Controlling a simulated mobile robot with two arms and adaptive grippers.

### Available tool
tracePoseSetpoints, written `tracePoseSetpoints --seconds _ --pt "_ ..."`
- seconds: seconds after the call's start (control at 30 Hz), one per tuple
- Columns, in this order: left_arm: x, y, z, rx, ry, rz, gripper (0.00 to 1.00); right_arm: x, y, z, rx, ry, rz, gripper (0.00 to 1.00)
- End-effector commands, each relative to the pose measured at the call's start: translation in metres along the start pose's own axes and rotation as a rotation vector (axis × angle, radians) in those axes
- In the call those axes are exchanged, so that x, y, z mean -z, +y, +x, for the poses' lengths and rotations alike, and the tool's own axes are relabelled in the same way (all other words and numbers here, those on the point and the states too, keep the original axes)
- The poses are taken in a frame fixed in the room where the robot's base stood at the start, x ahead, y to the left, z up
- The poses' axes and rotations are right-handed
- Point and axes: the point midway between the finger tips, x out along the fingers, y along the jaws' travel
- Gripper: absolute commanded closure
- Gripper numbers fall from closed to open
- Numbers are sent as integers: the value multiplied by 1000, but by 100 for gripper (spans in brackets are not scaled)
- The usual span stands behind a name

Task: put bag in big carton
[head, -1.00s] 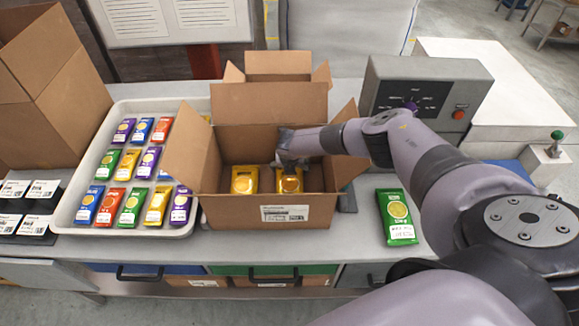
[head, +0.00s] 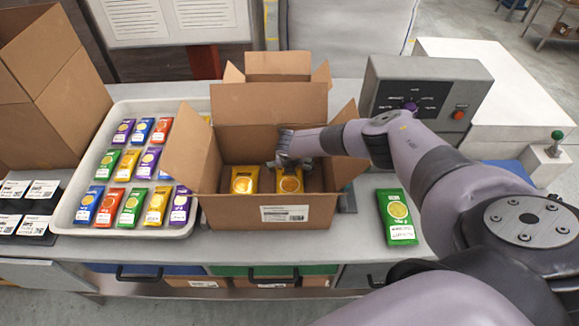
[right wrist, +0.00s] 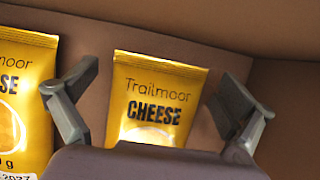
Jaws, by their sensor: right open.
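The big carton (head: 230,211) stands open on the bench with its flaps spread. Two yellow bags lie inside it, one on the left (head: 244,181) and one on the right (head: 290,181). My right gripper (head: 289,164) is inside the carton over the right bag. In the right wrist view the open fingers stand on either side of this bag (right wrist: 158,95), which reads "Trailmoor CHEESE", with gaps at both sides. The other yellow bag (right wrist: 22,100) shows at the left edge there. My left gripper is not in view.
A white tray (head: 75,229) of several coloured bags stands left of the carton. A green bag (head: 396,217) lies on the bench at the right, before a grey control box (head: 470,75). Another carton (head: 50,110) stands at the far left.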

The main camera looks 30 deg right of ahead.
Motion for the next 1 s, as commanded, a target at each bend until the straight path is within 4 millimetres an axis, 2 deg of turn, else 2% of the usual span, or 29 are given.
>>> tracePoseSetpoints --seconds 0.03,0.27,0.8,1.0 --pt "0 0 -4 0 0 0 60 -2 0 -4 0 -1 0 1" --pt "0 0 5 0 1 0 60 -2 0 -19 -3 0 0 1" --pt "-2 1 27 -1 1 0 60 -1 0 -101 -3 -2 0 1" --pt "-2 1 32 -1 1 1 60 -1 0 -119 -1 -1 0 1"
